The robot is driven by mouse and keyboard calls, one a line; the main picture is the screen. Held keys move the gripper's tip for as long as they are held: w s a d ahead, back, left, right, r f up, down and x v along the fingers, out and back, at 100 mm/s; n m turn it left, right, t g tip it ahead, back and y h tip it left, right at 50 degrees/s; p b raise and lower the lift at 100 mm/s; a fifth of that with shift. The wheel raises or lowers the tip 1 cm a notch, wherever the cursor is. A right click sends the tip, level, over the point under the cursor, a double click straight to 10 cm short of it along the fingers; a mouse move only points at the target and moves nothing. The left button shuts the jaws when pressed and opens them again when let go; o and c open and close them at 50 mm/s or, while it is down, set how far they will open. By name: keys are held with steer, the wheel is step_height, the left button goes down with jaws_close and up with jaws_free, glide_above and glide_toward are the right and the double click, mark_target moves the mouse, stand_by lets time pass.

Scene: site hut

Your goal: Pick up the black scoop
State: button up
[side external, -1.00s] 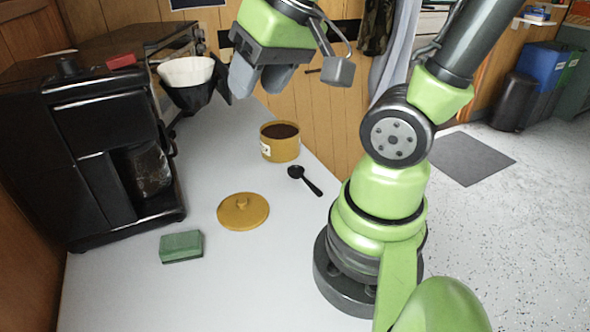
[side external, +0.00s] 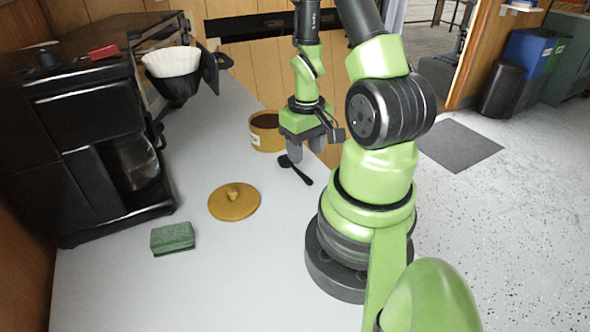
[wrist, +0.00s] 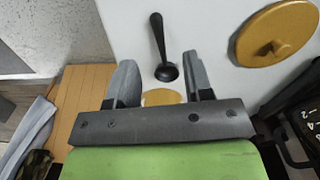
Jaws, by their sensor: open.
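The black scoop (side external: 297,170) lies on the white counter between the yellow canister and my arm's base. In the wrist view the scoop (wrist: 160,42) has its round bowl between my fingertips and its handle pointing away past them. My gripper (side external: 306,152) is open and points down, just above the scoop's bowl end. In the wrist view its two grey fingers (wrist: 158,66) stand apart on either side of the bowl, with nothing held. I cannot tell the exact height of the fingertips over the counter.
The open yellow canister (side external: 262,138) with dark grounds stands right behind my gripper. Its yellow lid (side external: 234,203) lies left of the scoop. A green sponge (side external: 172,239), a black coffee maker (side external: 95,150) and a white filter in a holder (side external: 172,63) are farther left. The front counter is clear.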

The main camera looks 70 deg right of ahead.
mark_target(304, 175)
steer(key=shift+w+d+f, duration=0.1)
steer(key=shift+d+f, duration=0.05)
steer(key=shift+f, duration=3.25)
jaws_close()
